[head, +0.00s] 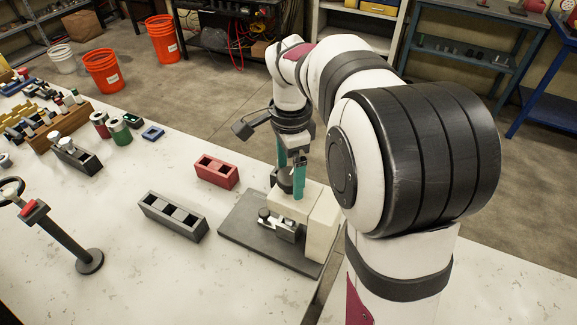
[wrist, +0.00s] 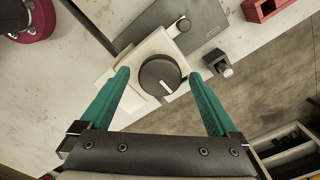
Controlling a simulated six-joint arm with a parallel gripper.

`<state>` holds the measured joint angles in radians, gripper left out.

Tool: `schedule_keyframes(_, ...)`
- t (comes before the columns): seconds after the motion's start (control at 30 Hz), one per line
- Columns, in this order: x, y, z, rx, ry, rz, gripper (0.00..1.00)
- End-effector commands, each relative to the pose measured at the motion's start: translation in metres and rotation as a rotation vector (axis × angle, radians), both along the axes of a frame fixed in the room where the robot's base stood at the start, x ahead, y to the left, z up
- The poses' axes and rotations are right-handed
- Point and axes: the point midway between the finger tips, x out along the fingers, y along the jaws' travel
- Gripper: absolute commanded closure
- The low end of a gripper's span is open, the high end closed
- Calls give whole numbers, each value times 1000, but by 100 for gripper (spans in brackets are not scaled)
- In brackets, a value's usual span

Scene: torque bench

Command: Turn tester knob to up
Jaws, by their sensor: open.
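The tester (head: 321,225) is a cream box on a dark grey plate near the table's right edge; it also shows in the wrist view (wrist: 142,52). Its round dark knob (wrist: 160,76) carries a short white mark that points to the lower right in the wrist view. My gripper (wrist: 160,76) is open, with one teal finger on each side of the knob and a visible gap to both. In the head view my gripper (head: 291,190) points down over the tester, and its fingers partly hide the knob (head: 285,183). Whether the fingertips reach down to the knob's height is unclear.
A small lever fixture (head: 280,227) sits on the plate before the tester. A red two-slot block (head: 216,171) and a grey slotted block (head: 173,215) stand to the left. A black post (head: 66,238) stands farther left. Bare white tabletop lies between them.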

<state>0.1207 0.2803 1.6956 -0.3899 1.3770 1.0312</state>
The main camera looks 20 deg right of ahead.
Motion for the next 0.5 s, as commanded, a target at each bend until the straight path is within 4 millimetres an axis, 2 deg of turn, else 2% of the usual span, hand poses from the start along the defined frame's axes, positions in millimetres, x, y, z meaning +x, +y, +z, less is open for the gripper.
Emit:
schedule_keyframes(0.1,0,0,0,0,0,0,4)
schedule_keyframes(0.13,0,0,0,0,0,0,8)
schedule_keyframes(0.5,0,0,1,0,0,1,74)
